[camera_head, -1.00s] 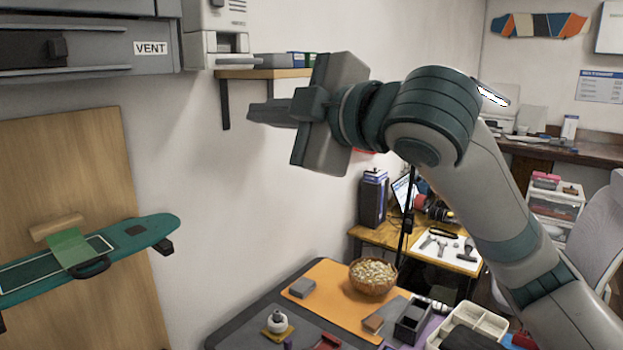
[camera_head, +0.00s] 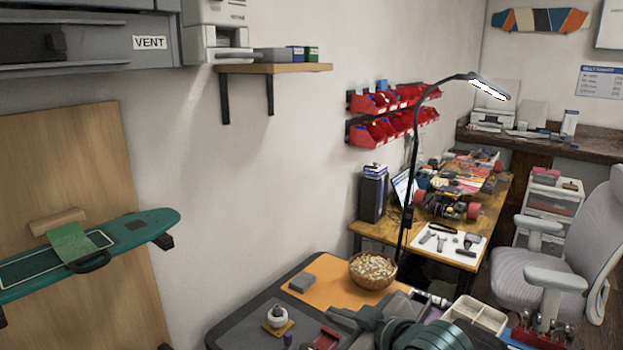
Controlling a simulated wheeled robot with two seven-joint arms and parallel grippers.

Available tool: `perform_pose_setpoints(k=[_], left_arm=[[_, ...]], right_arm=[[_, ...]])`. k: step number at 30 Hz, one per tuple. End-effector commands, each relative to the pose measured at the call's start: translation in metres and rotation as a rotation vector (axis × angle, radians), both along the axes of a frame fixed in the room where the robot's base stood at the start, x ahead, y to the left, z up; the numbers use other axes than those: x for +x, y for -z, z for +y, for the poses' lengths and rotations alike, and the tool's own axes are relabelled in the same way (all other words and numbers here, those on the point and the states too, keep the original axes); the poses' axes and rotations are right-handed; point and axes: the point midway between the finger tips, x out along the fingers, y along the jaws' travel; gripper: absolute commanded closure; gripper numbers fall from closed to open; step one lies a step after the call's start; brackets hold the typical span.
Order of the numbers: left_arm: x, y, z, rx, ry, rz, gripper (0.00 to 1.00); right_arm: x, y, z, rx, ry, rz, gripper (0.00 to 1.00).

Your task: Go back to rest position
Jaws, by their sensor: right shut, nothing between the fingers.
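My right gripper (camera_head: 338,314) is low at the bottom of the head view, over the front table. Its grey fingers point left and are shut with nothing between them. The teal wrist of my right arm shows behind it, cut off by the lower edge. My left gripper is out of view. A teal board (camera_head: 130,243) is held against the wooden panel (camera_head: 75,150) at the left, far from the right gripper, with a green strip (camera_head: 72,243) across it.
The front table has an orange mat (camera_head: 328,282), a bowl of small pale pieces (camera_head: 372,270), a grey block (camera_head: 302,282) and a white tray (camera_head: 478,314). A lamp (camera_head: 412,150) rises behind the bowl. A grey chair (camera_head: 560,265) stands right. The space above the table is clear.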

Motion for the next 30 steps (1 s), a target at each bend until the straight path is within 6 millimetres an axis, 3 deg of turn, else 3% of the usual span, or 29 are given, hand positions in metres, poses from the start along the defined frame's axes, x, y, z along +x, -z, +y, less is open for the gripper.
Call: perform_pose_setpoints(k=[1,3,11,18,24,30], left_arm=[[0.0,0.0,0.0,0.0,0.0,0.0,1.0],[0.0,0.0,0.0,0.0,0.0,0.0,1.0],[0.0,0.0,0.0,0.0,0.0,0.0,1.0],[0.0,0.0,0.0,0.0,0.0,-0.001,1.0],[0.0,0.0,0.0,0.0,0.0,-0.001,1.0],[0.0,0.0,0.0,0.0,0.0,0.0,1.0]], right_arm=[[-0.01,0.025,-0.007,0.01,0.027,0.048,1.0],[-0.022,0.053,-0.017,0.021,0.068,0.104,1.0],[-0.084,0.153,-0.059,0.037,0.228,0.315,1.0],[-0.163,0.232,-0.099,0.02,0.384,0.507,1.0],[-0.235,0.279,-0.132,-0.012,0.506,0.647,1.0],[-0.285,0.303,-0.152,-0.044,0.583,0.734,1.0]])
